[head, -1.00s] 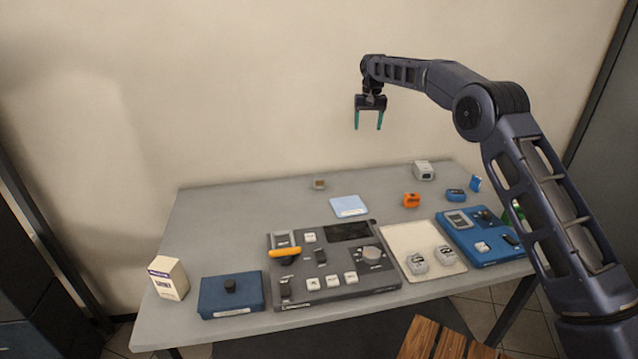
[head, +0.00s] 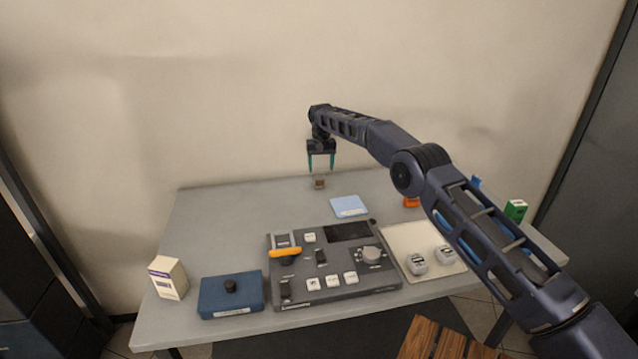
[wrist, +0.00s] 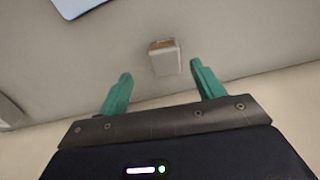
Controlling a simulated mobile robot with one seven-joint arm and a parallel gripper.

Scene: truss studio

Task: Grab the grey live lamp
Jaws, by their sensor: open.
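A small grey block with a brown face (head: 319,184) stands near the back edge of the table; it looks like the grey live lamp, though its markings are too small to read. In the wrist view the block (wrist: 165,58) shows its pale grey side, just beyond and between the fingertips. My gripper (head: 321,170) points down above it, its green fingers apart and empty. The wrist view shows the same open gripper (wrist: 160,72), with a gap between the fingers and the block.
A light blue card (head: 349,207) lies to the block's front right. A dark control panel (head: 330,295) fills the front middle, beside a blue box (head: 231,296) and white carton (head: 168,278). An orange item (head: 411,202) sits under my arm. The table's back left is clear.

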